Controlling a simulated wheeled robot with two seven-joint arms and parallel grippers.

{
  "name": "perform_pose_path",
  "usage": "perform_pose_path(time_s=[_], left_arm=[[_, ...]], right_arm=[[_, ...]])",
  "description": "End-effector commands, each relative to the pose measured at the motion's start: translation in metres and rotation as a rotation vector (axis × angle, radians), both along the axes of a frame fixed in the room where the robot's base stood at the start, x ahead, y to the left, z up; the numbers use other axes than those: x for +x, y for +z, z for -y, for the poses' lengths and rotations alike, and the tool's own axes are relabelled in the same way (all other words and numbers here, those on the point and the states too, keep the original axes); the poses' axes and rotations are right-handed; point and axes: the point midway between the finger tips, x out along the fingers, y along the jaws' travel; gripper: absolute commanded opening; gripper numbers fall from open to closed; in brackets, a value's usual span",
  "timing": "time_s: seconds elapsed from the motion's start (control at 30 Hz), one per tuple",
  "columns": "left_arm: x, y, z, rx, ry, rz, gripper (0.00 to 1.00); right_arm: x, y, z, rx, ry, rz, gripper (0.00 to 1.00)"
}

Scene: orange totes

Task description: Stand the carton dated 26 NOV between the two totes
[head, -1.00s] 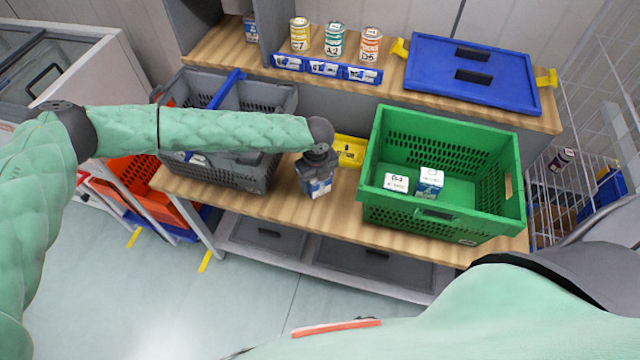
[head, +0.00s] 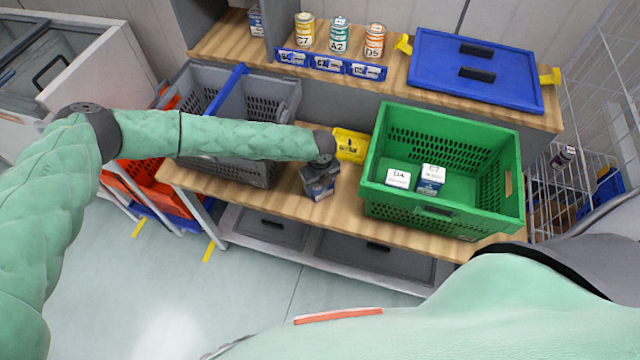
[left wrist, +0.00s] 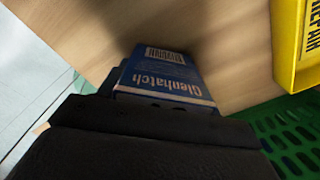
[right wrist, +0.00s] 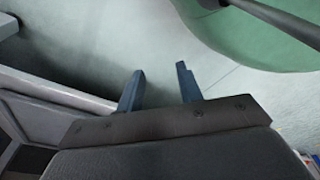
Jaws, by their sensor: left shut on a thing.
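A blue and white carton (left wrist: 165,80) printed "Glenhatch" is held in my left gripper (head: 320,190), which is shut on it. The lettering appears upside down in the left wrist view; I cannot read a date. In the head view the gripper hides most of the carton. It is over the wooden bench between the grey tote (head: 262,172) on the left and the green tote (head: 440,222) on the right. I cannot tell whether the carton touches the bench. My right gripper (right wrist: 160,85) is open and empty, over the floor.
A small yellow bin (head: 350,146) stands behind the left gripper, close to the green tote. Two cartons (head: 398,179) (head: 431,178) are inside the green tote. The upper shelf holds three cans (head: 339,36) and a blue lidded crate (head: 475,72). The bench's front edge is near.

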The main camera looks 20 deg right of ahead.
Motion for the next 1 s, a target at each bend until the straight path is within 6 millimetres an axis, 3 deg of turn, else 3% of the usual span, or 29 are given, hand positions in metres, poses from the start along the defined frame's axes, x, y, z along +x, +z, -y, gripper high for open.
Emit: perform_pose_path(time_s=[0.03,0.13,0.5,0.63,0.8,1.0], left_arm=[[0.000,0.000,0.000,0.000,0.000,0.000,0.67],[0.000,0.000,0.000,0.000,0.000,0.000,0.85],[0.000,0.004,0.000,0.000,0.000,0.001,0.85],[0.001,0.011,0.000,0.000,0.000,0.001,0.85],[0.001,0.037,0.000,-0.003,0.000,0.002,0.85],[0.000,0.070,0.000,-0.002,-0.001,0.001,0.85]], right_arm=[[0.002,0.001,0.000,0.000,0.000,0.002,0.36],[0.003,0.001,0.000,0.000,0.000,0.004,0.36],[0.001,0.003,0.002,-0.001,0.000,0.003,0.36],[-0.004,-0.008,0.003,-0.003,0.000,-0.010,0.36],[0.040,0.008,-0.011,0.009,0.000,0.030,0.36],[0.057,0.027,-0.021,0.014,-0.006,0.020,0.36]])
